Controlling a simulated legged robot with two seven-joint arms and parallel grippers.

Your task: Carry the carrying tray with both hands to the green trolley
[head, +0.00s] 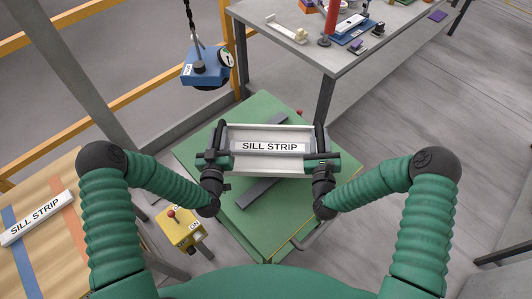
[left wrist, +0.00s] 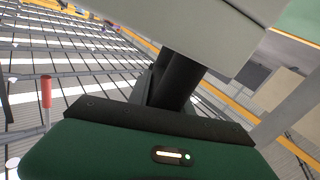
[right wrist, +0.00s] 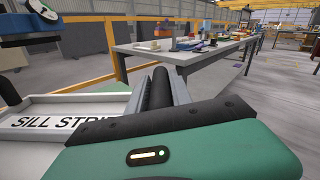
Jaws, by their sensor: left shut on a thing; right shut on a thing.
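The carrying tray (head: 270,131) is a shallow pale grey tray with a white strip marked SILL STRIP (head: 270,147) lying in it. It is over the green trolley (head: 275,228) in the head view; whether it touches the top is unclear. My left gripper (head: 213,158) is shut on the tray's left end, my right gripper (head: 322,160) on its right end. The tray also shows in the left wrist view (left wrist: 215,30) and, with the strip, in the right wrist view (right wrist: 25,155). A dark grey bar (head: 250,194) lies on the trolley top, partly hidden by the tray.
A wooden-topped table (head: 45,255) with another SILL STRIP piece (head: 35,218) stands at left. A yellow box with a red-knobbed lever (head: 180,228) is beside the trolley. A blue device (head: 205,70) hangs behind. A grey workbench (head: 330,50) stands at the back right. The right floor is clear.

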